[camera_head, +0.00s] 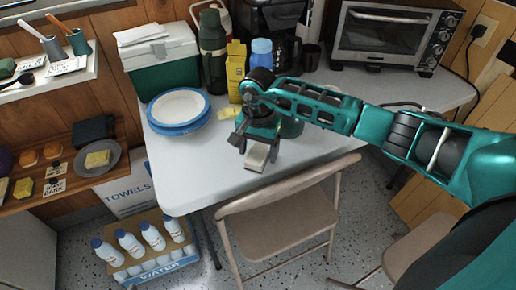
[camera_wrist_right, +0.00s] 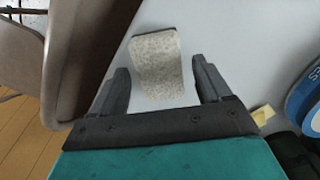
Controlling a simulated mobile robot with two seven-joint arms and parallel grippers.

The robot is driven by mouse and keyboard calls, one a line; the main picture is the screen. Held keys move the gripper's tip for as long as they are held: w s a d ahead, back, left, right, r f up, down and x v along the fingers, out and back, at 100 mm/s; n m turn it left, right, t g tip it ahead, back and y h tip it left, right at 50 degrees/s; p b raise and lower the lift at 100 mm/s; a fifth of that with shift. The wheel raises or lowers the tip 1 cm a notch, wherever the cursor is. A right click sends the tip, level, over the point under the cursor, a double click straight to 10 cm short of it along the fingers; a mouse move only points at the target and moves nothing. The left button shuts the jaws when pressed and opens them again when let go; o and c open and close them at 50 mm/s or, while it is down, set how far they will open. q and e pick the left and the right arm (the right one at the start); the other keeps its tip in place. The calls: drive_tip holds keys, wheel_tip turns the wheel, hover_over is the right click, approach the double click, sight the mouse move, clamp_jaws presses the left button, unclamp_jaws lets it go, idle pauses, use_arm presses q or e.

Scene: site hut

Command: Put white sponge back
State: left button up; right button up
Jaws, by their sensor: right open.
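The white sponge (camera_head: 256,157) is a pale speckled block lying on the white table (camera_head: 190,181) near its front edge. It also shows in the right wrist view (camera_wrist_right: 158,66), ahead of and between the fingers. My right gripper (camera_head: 257,147) is above the table at the sponge, pointing down. In the wrist view the two fingers of this gripper (camera_wrist_right: 160,68) are spread, with a gap on each side of the sponge. I cannot tell how far above the sponge the fingertips are. My left gripper is not in view.
A blue-rimmed plate stack (camera_head: 180,107), yellow carton (camera_head: 236,73), blue-lidded container (camera_head: 261,54) and toaster oven (camera_head: 390,35) stand on the table. A folding chair (camera_head: 275,208) is at its front.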

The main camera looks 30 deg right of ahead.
sight(258, 153)
drive_tip(key=shift+r+p, duration=0.3)
wheel_tip(258, 153, up, 12)
drive_tip(key=shift+f, duration=0.15)
idle(0.5)
